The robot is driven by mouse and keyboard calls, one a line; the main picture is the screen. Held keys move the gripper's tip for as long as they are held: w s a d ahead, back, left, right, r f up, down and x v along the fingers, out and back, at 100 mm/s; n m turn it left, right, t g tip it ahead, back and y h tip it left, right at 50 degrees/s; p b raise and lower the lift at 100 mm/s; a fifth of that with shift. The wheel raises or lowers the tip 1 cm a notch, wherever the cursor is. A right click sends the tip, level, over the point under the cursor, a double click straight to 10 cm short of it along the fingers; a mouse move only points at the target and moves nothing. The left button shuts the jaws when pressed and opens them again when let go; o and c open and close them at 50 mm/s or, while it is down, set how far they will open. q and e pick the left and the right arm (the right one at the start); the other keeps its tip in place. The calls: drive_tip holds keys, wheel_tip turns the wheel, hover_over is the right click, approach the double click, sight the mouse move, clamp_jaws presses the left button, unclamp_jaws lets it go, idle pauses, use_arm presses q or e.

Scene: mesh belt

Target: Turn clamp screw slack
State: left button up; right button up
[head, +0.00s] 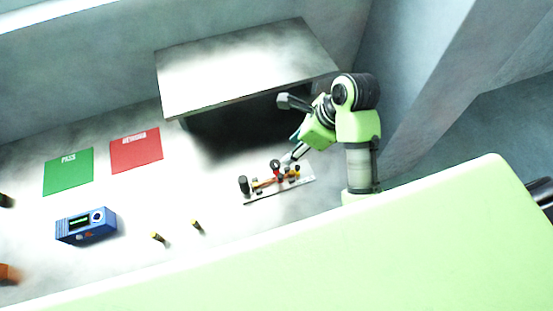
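A narrow light board (300,185) lies on the table at the middle right. It carries a black cylinder (244,184) at its left end and small red, yellow, orange and black parts on the rest. A dark round knob-like part (275,166) stands out at its back edge. I cannot tell which part is the clamp screw. My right gripper (287,158) reaches down from the right to the back of the board, close to this knob. Its fingertips are too small to tell whether they touch or grip it.
A raised grey shelf (245,65) stands behind the board, dark underneath. A green PASS mat (68,172), a red mat (136,150) and a blue meter box (86,226) are at left. The table between is clear.

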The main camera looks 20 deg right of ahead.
drive_tip(key=p, duration=0.1)
hover_over(275, 163)
drive_tip(key=s+d, duration=0.2)
wheel_tip(275, 163, down, 6)
drive_tip(key=r, duration=0.1)
drive_tip(key=x, duration=0.4)
drive_tip(key=shift+f+p, duration=0.35)
drive_tip(key=shift+f, duration=0.05)
drive_tip(key=shift+w+a+f, duration=0.15)
drive_tip(key=shift+f, duration=0.4)
drive_tip(key=shift+w+a+f, duration=0.1)
drive_tip(key=shift+f, duration=0.1)
use_arm(q)
drive_tip(key=shift+w+a+r, duration=0.1)
drive_tip(key=shift+w+r, duration=0.2)
drive_tip(key=shift+r, duration=0.2)
drive_tip(key=shift+s, duration=0.1)
use_arm(e)
drive_tip(key=shift+c, duration=0.3)
use_arm(q)
drive_tip(key=shift+s, duration=0.15)
use_arm(e)
drive_tip(key=c, duration=1)
